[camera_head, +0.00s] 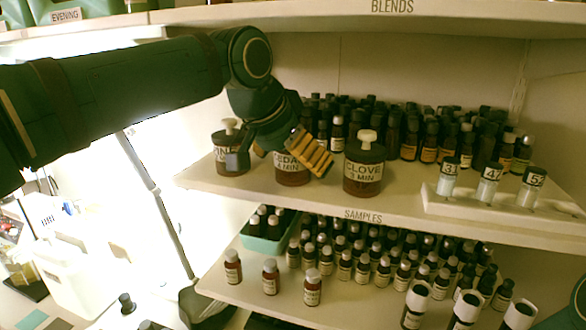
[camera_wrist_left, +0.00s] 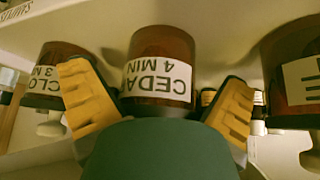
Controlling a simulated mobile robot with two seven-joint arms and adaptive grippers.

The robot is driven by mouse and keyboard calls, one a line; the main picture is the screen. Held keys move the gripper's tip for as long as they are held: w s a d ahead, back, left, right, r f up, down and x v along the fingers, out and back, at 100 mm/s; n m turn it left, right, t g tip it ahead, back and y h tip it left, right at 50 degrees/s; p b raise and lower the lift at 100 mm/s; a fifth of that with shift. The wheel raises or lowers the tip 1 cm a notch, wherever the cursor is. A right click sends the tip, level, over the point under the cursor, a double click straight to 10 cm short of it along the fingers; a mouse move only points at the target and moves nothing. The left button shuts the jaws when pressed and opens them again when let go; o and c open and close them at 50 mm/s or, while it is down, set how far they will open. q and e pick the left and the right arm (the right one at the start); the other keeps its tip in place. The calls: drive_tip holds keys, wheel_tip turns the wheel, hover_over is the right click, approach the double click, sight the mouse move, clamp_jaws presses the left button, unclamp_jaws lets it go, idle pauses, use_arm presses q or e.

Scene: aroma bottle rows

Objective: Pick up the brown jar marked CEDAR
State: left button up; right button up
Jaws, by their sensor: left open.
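The brown CEDAR jar (camera_head: 292,174) stands on the upper shelf between two similar jars, its top and part of its label hidden behind my left gripper (camera_head: 275,155). In the left wrist view, where labels appear upside down, the CEDAR jar (camera_wrist_left: 160,52) is between the two yellow-padded fingers of my open left gripper (camera_wrist_left: 160,100). One finger is on each side of the jar, with no clear grip on it. My right gripper is not in view.
The CLOVE jar (camera_head: 364,166) stands close on the right, another brown jar (camera_head: 229,150) close on the left. Rows of small dark bottles (camera_head: 430,140) fill the shelf behind. A white rack (camera_head: 480,208) with numbered vials is at right. A lower shelf (camera_head: 240,278) holds more bottles.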

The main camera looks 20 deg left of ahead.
use_arm(q)
drive_tip(key=c, duration=1.3)
drive_tip(key=shift+r, duration=0.1)
drive_tip(key=shift+c, duration=0.2)
drive_tip(key=shift+r, duration=0.1)
